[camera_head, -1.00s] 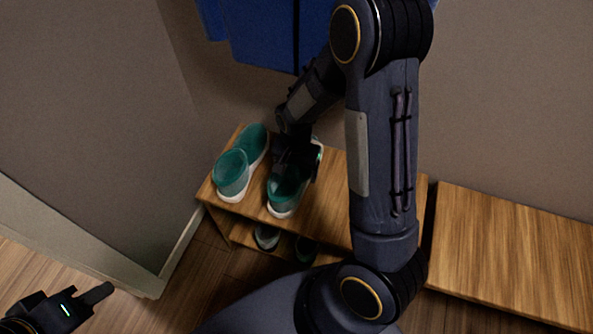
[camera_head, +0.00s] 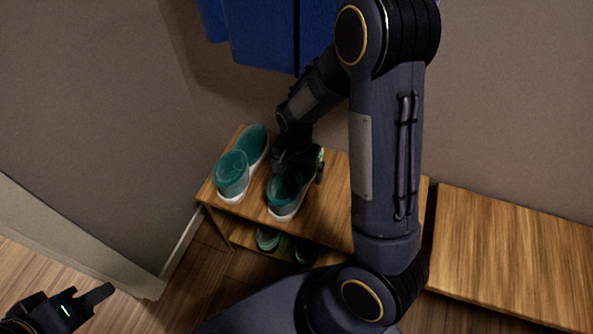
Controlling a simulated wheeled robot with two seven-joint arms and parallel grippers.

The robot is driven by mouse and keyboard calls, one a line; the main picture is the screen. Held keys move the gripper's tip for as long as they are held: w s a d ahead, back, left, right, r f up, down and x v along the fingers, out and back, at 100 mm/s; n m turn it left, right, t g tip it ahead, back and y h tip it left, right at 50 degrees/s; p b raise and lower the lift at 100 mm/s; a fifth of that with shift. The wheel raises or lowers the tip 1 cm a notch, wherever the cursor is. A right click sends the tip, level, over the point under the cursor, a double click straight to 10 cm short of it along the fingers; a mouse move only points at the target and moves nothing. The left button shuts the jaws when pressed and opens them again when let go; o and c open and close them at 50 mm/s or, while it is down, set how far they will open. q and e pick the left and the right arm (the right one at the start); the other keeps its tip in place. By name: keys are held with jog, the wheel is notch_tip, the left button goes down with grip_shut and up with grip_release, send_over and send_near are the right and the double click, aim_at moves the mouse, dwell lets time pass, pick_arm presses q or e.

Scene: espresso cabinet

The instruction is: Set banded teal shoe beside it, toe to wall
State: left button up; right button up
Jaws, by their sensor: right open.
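One teal shoe (camera_head: 232,176) with a white sole stands on the wooden bench (camera_head: 325,215) at its left end, its heel towards me and its toe towards the wall. A second teal shoe (camera_head: 284,196) stands just to its right, roughly parallel, with a gap between them. My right gripper (camera_head: 298,165) is over the front part of this second shoe and hides its toe; the jaws are open. Bands on either shoe are too small to tell. My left gripper (camera_head: 88,302) is low at the left, over the floor, far from the shoes; its jaw opening is not clear.
More shoes (camera_head: 268,238) sit on the shelf under the bench. A second wooden bench (camera_head: 510,250) stands to the right across a narrow gap. Blue cloth (camera_head: 262,35) hangs on the wall above. A wall corner is close on the left. My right arm hides the bench's right part.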

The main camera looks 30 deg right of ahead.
notch_tip(320, 180, up, 10)
jog(key=p, duration=0.3)
jog(key=shift+s+r, duration=0.15)
jog(key=shift+r, duration=0.4)
jog(key=s+a+r+n+t+y, duration=0.2)
jog(key=s+r+n, duration=0.2)
jog(key=s+r, duration=0.2)
jog(key=s+a+r+n+t+y, duration=0.1)
jog(key=s+a+r+n+t, duration=0.1)
jog(key=s+r, duration=0.4)
jog(key=s+n+t, duration=0.1)
jog(key=s+n, duration=0.1)
jog(key=s, duration=0.2)
jog(key=shift+s+r+t+y, duration=0.3)
jog(key=shift+s+r+y, duration=0.05)
jog(key=shift+y, duration=0.05)
jog(key=shift+a, duration=0.1)
